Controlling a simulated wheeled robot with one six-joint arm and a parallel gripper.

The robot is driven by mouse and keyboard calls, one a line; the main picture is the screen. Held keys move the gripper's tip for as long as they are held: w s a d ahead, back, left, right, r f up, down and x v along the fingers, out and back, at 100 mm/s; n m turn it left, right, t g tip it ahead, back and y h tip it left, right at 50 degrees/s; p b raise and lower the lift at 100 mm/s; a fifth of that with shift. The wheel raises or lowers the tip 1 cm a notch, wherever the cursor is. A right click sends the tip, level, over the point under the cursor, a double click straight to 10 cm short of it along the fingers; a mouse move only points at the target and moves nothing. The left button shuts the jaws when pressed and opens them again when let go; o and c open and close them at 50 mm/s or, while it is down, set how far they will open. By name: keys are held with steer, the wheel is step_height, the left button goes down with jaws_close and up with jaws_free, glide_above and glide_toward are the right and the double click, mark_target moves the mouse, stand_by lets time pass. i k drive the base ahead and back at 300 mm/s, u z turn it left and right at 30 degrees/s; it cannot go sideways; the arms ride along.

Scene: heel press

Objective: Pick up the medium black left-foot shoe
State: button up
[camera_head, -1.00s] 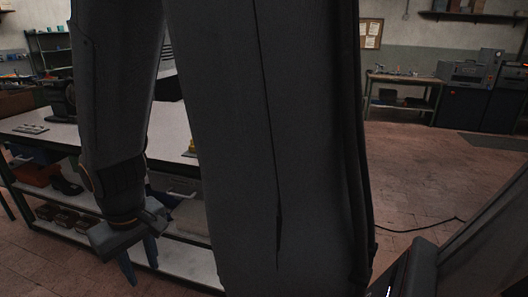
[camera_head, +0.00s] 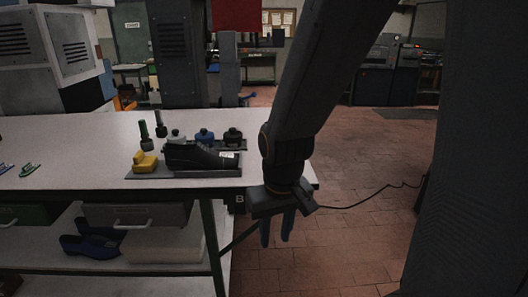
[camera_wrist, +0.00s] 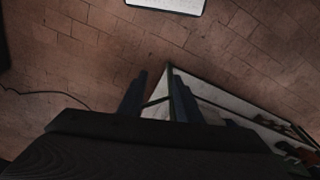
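A black shoe (camera_head: 197,157) with a small white tag lies on a dark tray or mat (camera_head: 150,174) at the right end of the workbench top. Its size and which foot it fits cannot be told. My gripper (camera_head: 276,236) hangs pointing down, off the bench's right end, to the right of the shoe and lower than the bench top. Its two blue-grey fingers are apart with nothing between them. The fingers also show in the wrist view (camera_wrist: 157,94), above brick floor and bench framing. The shoe is not seen there.
A yellow object (camera_head: 145,162) and several small bottles stand around the shoe. Blue shoes (camera_head: 92,241) and a pale box (camera_head: 162,246) sit on the lower shelf. A press-like machine (camera_head: 180,50) stands behind the bench. A cable crosses the clear floor at right.

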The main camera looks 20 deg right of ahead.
mark_target(177, 157)
steer(key=z, duration=0.4)
steer(key=i, duration=1)
